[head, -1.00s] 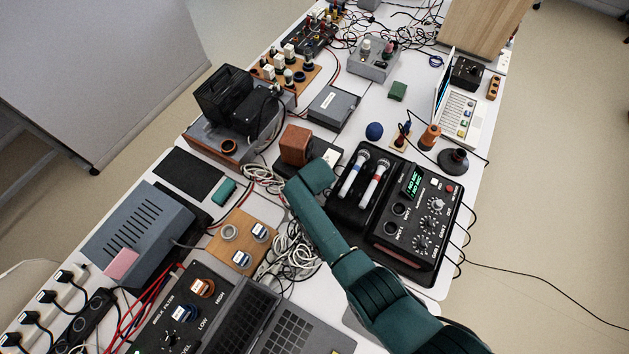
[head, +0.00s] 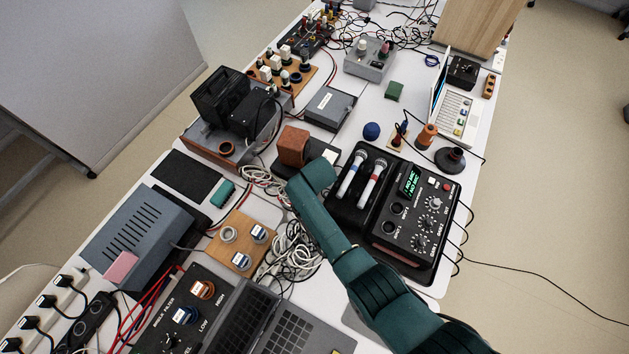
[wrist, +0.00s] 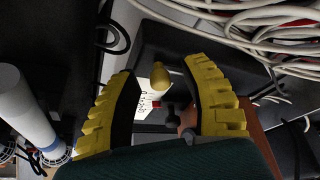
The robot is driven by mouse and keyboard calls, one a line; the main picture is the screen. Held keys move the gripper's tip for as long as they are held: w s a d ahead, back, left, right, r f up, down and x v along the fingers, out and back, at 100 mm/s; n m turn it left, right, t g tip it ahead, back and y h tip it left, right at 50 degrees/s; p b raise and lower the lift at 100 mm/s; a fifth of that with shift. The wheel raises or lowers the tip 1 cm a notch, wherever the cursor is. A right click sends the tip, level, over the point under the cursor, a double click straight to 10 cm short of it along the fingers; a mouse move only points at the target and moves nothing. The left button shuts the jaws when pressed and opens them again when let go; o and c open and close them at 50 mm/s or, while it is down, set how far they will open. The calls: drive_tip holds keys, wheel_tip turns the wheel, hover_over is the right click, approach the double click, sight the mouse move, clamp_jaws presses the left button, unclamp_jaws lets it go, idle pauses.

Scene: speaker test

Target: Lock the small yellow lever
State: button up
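A small yellow lever (wrist: 160,78) with a rounded end shows in the wrist view, near the tips of my gripper and between its fingers. A white label with dark writing (wrist: 147,100) and a dark knob-like part (wrist: 172,106) are close to it. My gripper (wrist: 157,66) has yellow ridged fingers, which are spread open with a clear gap on both sides of the lever. I see no contact. In the head view my arm ends beside the orange-brown block (head: 294,146); the fingers and the lever cannot be made out there.
A black mixer unit (head: 441,215) with two microphones (head: 371,183) lies right of my arm. Loose pale cables (head: 290,250) lie to its left and also show at the top of the wrist view (wrist: 245,22). A grey box (head: 331,107) stands beyond the block.

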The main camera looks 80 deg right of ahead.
drive_tip(key=v, duration=1.2)
idle(0.3)
